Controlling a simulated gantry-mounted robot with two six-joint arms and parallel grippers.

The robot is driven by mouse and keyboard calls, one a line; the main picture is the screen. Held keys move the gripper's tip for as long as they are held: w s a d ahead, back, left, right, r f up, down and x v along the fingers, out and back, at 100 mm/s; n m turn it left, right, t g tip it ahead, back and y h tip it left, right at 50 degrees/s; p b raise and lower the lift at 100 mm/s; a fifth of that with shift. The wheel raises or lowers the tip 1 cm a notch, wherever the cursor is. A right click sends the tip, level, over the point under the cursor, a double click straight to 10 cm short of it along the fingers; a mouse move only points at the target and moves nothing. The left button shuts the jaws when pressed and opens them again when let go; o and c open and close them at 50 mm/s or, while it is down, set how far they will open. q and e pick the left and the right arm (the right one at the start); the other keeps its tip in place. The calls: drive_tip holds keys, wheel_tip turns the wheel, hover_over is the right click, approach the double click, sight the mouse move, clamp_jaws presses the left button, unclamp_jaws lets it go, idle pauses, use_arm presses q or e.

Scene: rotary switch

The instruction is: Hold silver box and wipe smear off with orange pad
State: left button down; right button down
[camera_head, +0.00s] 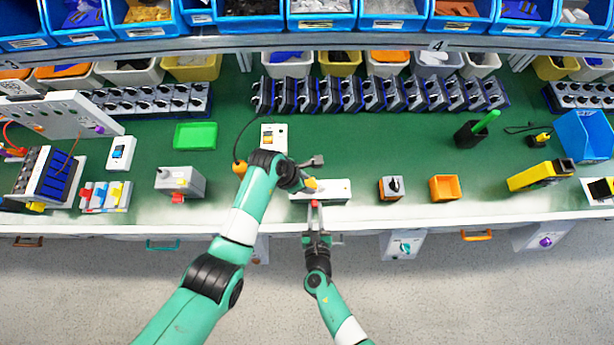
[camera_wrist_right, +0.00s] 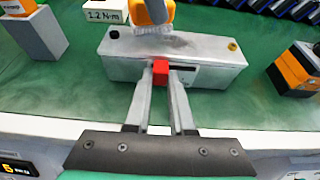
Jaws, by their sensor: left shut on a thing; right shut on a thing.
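The silver box (camera_head: 338,186) lies at the bench's front edge; its pale top and front also show in the right wrist view (camera_wrist_right: 115,68). A grey smear (camera_wrist_right: 182,43) is on its top. My right gripper (camera_wrist_right: 160,78) is shut on a red block (camera_wrist_right: 160,66) at the middle of the box's front; the head view shows this gripper (camera_head: 315,207) in front of the box. My left gripper (camera_head: 304,178) is shut on the orange pad (camera_wrist_right: 154,12), over the box's top. The pad's whitish underside is at the smear; I cannot tell whether it presses there.
A switch on an orange base (camera_head: 391,188) and an orange tray (camera_head: 445,188) stand right of the box. A grey box with a red part (camera_head: 180,183) stands to the left. A white switch box (camera_head: 273,137) is behind.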

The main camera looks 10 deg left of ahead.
use_arm(q)
drive_tip(key=shift+f, duration=0.9)
drive_tip(key=shift+d, duration=0.1)
drive_tip(key=shift+w+d+r, duration=0.1)
drive_tip(key=shift+w+d, duration=0.1)
drive_tip(key=shift+d, duration=0.65)
drive_tip(key=shift+w+d, duration=0.15)
drive_tip(key=shift+d, duration=0.7)
drive_tip(key=shift+w+d, duration=0.15)
drive_tip(key=shift+d, duration=0.65)
drive_tip(key=shift+w+d, duration=0.1)
drive_tip(key=shift+d, duration=0.7)
drive_tip(key=shift+s+a, duration=0.2)
drive_tip(key=shift+a, duration=0.95)
drive_tip(key=shift+s+a, duration=0.25)
drive_tip(key=shift+a, duration=0.9)
drive_tip(key=shift+s+a, duration=0.2)
drive_tip(key=shift+a, duration=0.95)
